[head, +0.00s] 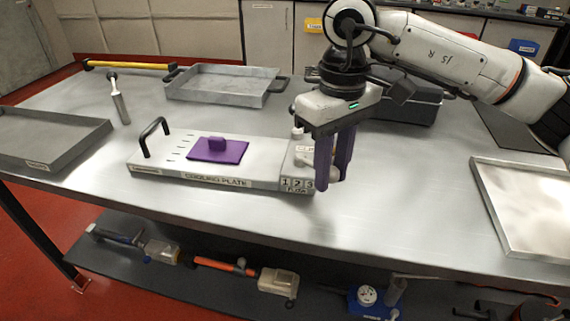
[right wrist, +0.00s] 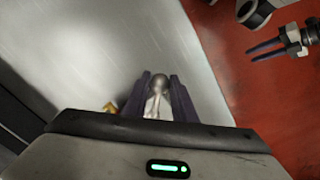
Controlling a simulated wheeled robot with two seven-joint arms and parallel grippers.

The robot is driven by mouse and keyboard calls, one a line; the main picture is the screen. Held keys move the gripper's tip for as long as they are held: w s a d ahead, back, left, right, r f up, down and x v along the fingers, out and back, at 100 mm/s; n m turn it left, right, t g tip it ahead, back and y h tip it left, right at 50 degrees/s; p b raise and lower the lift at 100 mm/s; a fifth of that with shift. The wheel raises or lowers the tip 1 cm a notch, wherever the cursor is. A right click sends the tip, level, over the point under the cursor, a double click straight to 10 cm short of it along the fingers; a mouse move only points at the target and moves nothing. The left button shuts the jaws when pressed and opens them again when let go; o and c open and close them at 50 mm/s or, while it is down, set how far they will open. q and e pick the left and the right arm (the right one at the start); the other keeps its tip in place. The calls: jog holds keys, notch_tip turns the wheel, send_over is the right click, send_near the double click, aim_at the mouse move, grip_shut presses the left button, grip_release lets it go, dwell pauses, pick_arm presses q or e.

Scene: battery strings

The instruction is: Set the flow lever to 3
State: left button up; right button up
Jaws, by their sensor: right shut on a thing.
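The cooling plate (head: 215,181) is a long white unit on the table, with a purple pad (head: 222,152) on top. Its right end carries a panel marked 1, 2, 3 (head: 297,185). My right gripper (head: 333,180) points down at that end, its purple fingers over the panel's right edge. In the right wrist view the gripper (right wrist: 159,84) is shut on the flow lever, whose rounded pale knob (right wrist: 158,82) shows between the fingers. In the head view the fingers hide most of the lever, so its setting cannot be read. My left gripper (right wrist: 254,53) shows in the right wrist view, fingers apart and empty.
A grey tray (head: 40,158) lies at the left and another tray (head: 222,98) at the back. A dark case (head: 405,105) stands behind my right gripper. A pale tray (head: 485,205) is at the right. The table's front strip is clear. Tools lie on the lower shelf (head: 150,275).

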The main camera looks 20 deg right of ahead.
jog(key=shift+w+d+n, duration=0.2)
jog(key=shift+d+n, duration=0.35)
jog(key=shift+n, duration=0.15)
jog(key=shift+d, duration=0.1)
jog(key=o, duration=1)
notch_tip(320, 180, up, 7)
jog(key=p, duration=0.5)
jog(key=shift+r, duration=0.1)
